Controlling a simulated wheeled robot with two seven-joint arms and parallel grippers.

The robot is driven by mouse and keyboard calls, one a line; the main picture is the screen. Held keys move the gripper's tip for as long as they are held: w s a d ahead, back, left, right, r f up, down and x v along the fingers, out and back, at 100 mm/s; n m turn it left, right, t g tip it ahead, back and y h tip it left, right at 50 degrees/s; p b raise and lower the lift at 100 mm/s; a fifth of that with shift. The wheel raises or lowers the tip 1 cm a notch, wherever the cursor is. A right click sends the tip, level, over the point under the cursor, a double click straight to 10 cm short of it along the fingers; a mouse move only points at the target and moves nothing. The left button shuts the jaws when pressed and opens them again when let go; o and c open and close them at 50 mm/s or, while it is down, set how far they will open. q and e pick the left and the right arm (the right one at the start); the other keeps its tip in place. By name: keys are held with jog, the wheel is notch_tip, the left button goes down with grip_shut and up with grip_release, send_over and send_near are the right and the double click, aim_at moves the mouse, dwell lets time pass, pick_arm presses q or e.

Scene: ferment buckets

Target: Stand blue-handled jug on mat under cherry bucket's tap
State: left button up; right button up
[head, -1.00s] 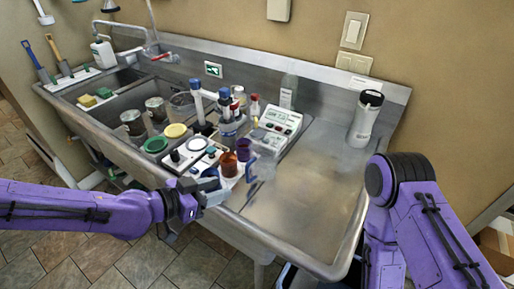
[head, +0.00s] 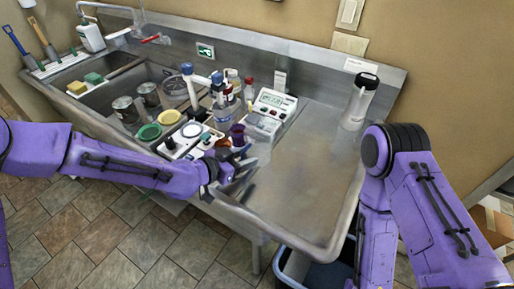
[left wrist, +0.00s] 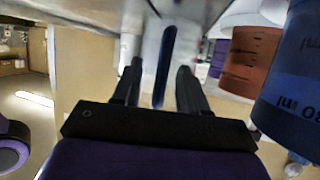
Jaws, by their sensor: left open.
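My left gripper (head: 240,172) is at the front edge of the steel counter, beside a small orange-brown cup (head: 223,143) and a purple cup (head: 237,132). In the left wrist view the gripper (left wrist: 158,78) is open. A dark blue upright strip (left wrist: 166,60) shows between its fingers; I cannot tell whether it is the jug's handle. A blue container with volume markings (left wrist: 296,85) and the orange-brown cup (left wrist: 250,58) are close on the right there. I cannot make out a cherry bucket, its tap or a mat. My right gripper is out of view.
A grey meter (head: 270,110) and several bottles stand behind the cups. Green (head: 149,132) and yellow (head: 169,117) round items are left of them, by the sink. A white bottle with black lid (head: 359,102) stands at right. The counter's right half (head: 305,165) is clear.

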pick_arm(q)
jog(key=shift+a, duration=0.1)
grip_shut()
